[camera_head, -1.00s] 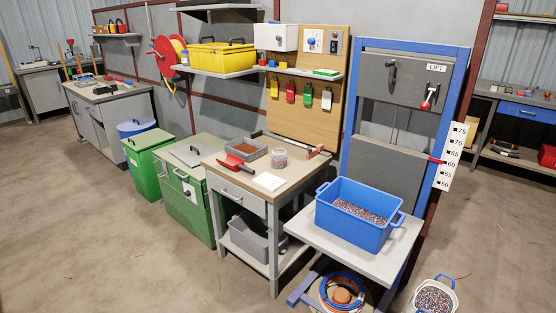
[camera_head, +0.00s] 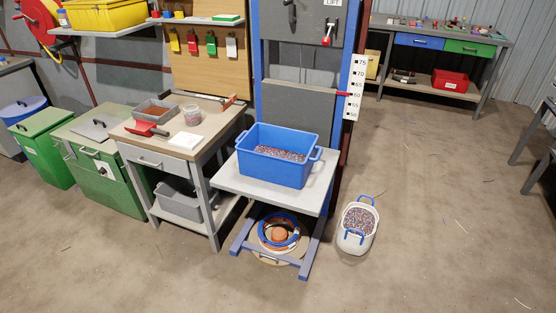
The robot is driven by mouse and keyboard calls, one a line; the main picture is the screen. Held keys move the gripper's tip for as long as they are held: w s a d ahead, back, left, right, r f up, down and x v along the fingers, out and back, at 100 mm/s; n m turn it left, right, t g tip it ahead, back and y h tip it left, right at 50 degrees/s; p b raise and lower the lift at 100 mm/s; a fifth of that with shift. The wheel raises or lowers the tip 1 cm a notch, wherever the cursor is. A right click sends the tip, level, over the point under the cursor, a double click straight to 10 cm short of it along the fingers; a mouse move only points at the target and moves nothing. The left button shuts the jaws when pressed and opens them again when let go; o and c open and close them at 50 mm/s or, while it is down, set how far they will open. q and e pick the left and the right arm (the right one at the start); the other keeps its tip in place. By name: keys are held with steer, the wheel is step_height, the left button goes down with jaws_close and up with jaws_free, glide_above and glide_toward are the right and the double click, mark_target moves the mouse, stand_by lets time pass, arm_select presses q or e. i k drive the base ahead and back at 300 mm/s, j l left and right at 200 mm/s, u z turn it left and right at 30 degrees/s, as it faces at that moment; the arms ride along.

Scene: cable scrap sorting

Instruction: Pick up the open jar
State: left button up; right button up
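A small clear open jar (camera_head: 191,115) with speckled contents stands upright on the small grey workbench (camera_head: 205,127). It stands to the right of a red scoop (camera_head: 147,129) and a grey tray (camera_head: 157,110), and behind a white square item (camera_head: 184,141). Neither of my grippers shows in the head view, so I cannot see whether they are open or shut.
A blue crate of granules (camera_head: 278,171) sits on the lift table (camera_head: 230,178) right of the workbench. A white bucket of granules (camera_head: 352,245) stands on the floor. Green bins (camera_head: 42,165) are at left. The floor in front is clear.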

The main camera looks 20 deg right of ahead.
mark_target(192, 114)
steer(key=z, duration=0.35)
steer(key=i+j+z, duration=0.35)
steer(key=j, duration=0.35)
steer(key=i+j+z, duration=0.15)
steer(key=j, duration=0.25)
steer(key=i+j+z, duration=0.2)
steer(key=j, duration=0.2)
steer(key=i, duration=0.05)
